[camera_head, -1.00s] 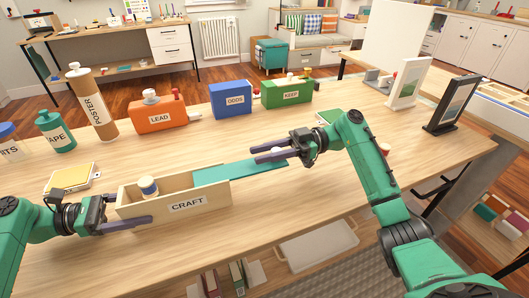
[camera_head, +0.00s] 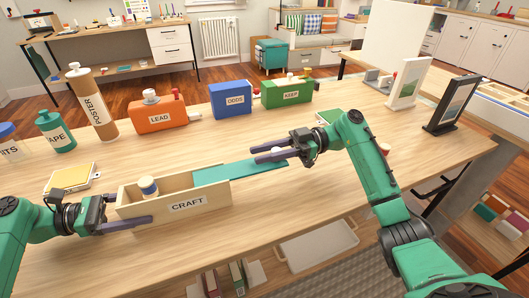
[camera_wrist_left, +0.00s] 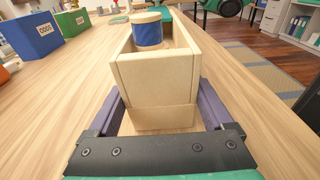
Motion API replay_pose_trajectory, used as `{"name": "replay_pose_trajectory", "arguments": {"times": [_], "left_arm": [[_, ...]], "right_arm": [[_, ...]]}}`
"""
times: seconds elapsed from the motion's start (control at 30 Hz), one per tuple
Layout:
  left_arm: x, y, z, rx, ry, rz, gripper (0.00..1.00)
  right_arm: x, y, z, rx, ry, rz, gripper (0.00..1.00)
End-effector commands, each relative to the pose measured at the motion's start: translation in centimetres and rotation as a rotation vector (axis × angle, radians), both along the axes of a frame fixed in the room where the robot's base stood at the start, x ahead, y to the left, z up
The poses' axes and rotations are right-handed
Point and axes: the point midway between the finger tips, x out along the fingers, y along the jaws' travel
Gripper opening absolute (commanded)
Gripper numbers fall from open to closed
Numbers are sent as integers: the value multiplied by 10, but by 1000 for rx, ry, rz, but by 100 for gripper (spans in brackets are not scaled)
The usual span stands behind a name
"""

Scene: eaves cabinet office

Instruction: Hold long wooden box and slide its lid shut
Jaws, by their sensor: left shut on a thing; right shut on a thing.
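The long wooden box (camera_head: 153,213), labelled CRAFT, lies on the table in the head view, its near end open at the top. My left gripper (camera_head: 128,210) is shut on the left end of the box, with a finger on each side wall; the box end (camera_wrist_left: 160,85) fills the left wrist view. My right gripper (camera_head: 283,153) is shut at the lid's outer end.
Behind the box stand an orange LEAD case (camera_head: 163,114), a blue ODDS box (camera_head: 231,99) and a green KEEP box (camera_head: 287,91). A yellow-topped pad (camera_head: 73,178) lies behind my left gripper. The table front is clear.

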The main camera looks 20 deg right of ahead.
Motion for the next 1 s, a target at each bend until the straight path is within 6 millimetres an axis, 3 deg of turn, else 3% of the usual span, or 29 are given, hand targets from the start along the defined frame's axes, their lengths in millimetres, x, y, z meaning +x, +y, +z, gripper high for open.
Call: {"name": "replay_pose_trajectory", "arguments": {"times": [0.27,0.7,1.0], "left_arm": [[0,0,0,1,0,0,0],[0,0,0,1,0,-2,0],[-1,-3,0,-3,0,-7,0]], "right_arm": [[1,13,0,0,0,0,0],[3,110,0,1,0,4,0],[3,153,0,3,1,9,0]]}}
